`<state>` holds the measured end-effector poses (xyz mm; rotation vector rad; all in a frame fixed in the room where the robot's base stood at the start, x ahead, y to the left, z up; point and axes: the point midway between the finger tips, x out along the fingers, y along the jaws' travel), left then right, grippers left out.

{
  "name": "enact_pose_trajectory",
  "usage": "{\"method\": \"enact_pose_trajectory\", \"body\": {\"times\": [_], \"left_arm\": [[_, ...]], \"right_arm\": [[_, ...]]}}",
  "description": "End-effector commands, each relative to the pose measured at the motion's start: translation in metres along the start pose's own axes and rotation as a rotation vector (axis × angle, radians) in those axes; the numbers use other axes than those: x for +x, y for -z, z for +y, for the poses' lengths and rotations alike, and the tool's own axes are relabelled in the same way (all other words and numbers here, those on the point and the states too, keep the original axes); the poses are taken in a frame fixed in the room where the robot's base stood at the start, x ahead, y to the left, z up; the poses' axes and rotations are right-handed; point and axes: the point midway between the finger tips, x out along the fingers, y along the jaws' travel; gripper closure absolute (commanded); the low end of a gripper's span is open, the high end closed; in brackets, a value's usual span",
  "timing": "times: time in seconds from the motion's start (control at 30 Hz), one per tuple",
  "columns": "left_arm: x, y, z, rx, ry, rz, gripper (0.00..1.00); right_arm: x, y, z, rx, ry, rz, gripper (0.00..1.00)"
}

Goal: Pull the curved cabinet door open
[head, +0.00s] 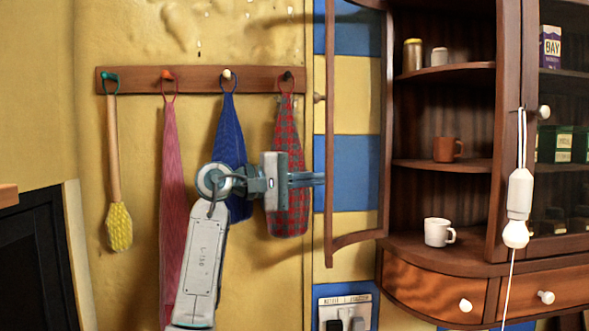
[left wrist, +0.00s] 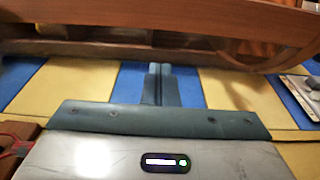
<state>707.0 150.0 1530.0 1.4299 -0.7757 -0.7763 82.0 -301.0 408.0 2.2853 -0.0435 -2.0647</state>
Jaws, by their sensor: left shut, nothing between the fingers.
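The curved cabinet door (head: 330,225) is a brown wooden frame with a see-through pane. It stands swung out to the left of the cabinet, and the shelves behind it are exposed. Its small round knob (head: 319,97) is on the left edge. My left gripper (head: 322,179) is shut and empty, with its fingertips at the door's left edge, below the knob; I cannot tell whether they touch it. In the left wrist view the shut fingers (left wrist: 160,72) point towards a wooden frame (left wrist: 110,38). My right gripper is out of view.
The open cabinet holds a brown mug (head: 447,149), a white mug (head: 438,232) and jars (head: 412,55). A white bulb (head: 515,234) hangs at the right. Towels and a brush hang from a rack (head: 135,80) behind my left arm. A switch plate (head: 345,305) is below the door.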

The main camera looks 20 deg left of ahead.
Motion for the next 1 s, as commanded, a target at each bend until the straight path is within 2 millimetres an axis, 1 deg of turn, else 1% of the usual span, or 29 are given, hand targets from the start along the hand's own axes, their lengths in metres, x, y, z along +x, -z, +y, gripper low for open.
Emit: {"method": "enact_pose_trajectory", "body": {"times": [0.07, 0.43, 0.57, 0.7, 0.8, 1.0], "left_arm": [[0.002, -0.002, 0.001, 0.000, 0.000, 0.000, 1.00], [0.003, -0.004, -0.001, 0.000, -0.001, 0.000, 1.00], [0.005, -0.011, -0.003, 0.001, -0.002, -0.002, 1.00], [0.009, -0.027, -0.005, 0.002, -0.003, -0.003, 1.00], [0.013, -0.037, -0.004, 0.001, -0.003, -0.002, 1.00], [0.013, -0.039, 0.000, -0.001, -0.001, 0.001, 1.00]], "right_arm": [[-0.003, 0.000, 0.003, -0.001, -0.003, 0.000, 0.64], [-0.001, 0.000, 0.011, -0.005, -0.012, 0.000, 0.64], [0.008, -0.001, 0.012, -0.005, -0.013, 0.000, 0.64], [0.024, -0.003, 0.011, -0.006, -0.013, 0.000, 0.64], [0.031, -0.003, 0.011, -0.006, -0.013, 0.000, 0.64], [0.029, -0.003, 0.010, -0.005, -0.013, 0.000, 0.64]]}}
